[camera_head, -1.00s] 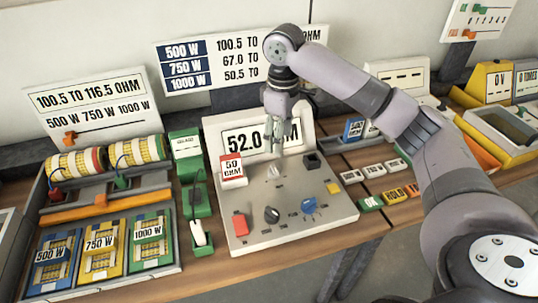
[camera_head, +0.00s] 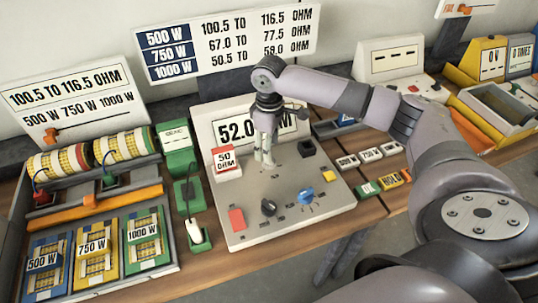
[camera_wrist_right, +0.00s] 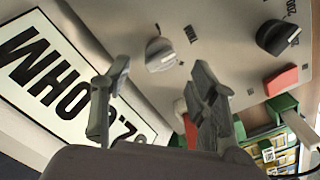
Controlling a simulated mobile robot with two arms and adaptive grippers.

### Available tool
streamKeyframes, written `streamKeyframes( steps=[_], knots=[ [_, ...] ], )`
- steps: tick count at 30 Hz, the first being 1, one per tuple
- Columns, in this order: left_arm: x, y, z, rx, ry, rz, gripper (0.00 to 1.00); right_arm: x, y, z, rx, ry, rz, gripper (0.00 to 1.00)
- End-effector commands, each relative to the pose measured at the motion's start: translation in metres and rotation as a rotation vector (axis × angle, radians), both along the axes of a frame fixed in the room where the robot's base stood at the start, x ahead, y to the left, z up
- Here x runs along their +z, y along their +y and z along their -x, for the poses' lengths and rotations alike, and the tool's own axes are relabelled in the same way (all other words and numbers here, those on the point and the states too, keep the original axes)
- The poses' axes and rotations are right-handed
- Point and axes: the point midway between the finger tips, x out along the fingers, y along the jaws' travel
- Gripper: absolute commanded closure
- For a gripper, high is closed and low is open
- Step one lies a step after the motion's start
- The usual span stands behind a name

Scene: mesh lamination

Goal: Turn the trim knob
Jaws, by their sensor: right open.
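My right gripper (camera_head: 264,160) hangs fingers-down over the upper middle of the sloped grey meter panel (camera_head: 240,229). It is open and empty. In the right wrist view, a light grey knob (camera_wrist_right: 160,55) with a white pointer shows on the panel face, beyond the two spread fingertips (camera_wrist_right: 162,73) and between them in the picture. A black knob (camera_head: 268,207) and a blue knob (camera_head: 305,195) sit lower on the panel.
The display (camera_head: 233,128) reads about 52.0 and is partly hidden. A green stand (camera_head: 193,191) is close on the left; small labelled tiles (camera_head: 370,155) lie right.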

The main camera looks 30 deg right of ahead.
Motion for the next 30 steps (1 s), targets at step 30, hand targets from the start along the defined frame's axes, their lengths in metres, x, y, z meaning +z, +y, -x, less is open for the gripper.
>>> streamKeyframes(
  steps=[30],
  knots=[
    [0.006,0.001,-0.005,0.000,-0.007,0.000,1.00,-0.051,0.000,0.000,0.000,-0.001,0.000,0.67]
  ],
)
